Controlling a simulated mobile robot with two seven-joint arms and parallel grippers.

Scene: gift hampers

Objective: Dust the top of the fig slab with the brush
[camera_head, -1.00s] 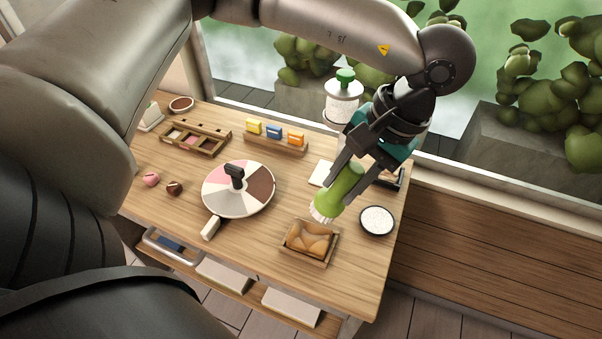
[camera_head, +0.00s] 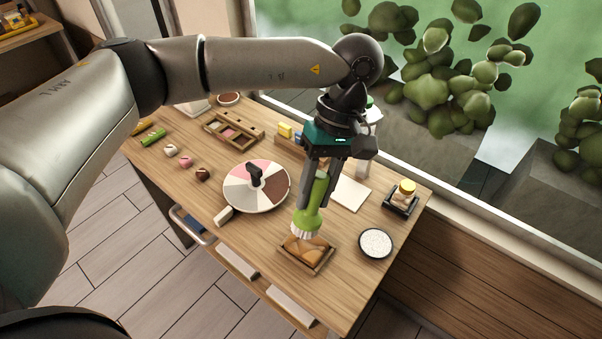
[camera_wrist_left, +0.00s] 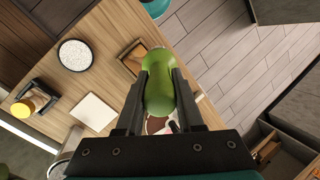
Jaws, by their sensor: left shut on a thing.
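My left gripper (camera_head: 316,190) is shut on the green brush (camera_head: 307,221), which hangs nearly upright with its white bristles down. The brush's green body also fills the middle of the left wrist view (camera_wrist_left: 159,88), between the two fingers. The fig slab (camera_head: 313,244) is golden brown with an uneven top and lies in a small wooden tray (camera_head: 306,266) near the table's front edge. The bristles are at the slab's back left part and hide some of it; I cannot tell whether they touch. My right gripper is not in view.
A white dish of pale grains (camera_head: 376,243) stands right of the tray. A round segmented board (camera_head: 240,195) with a dark knob is to the left. A white card (camera_head: 350,193) and a black stand with a yellow-lidded jar (camera_head: 401,198) are behind. The window is beyond the table.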

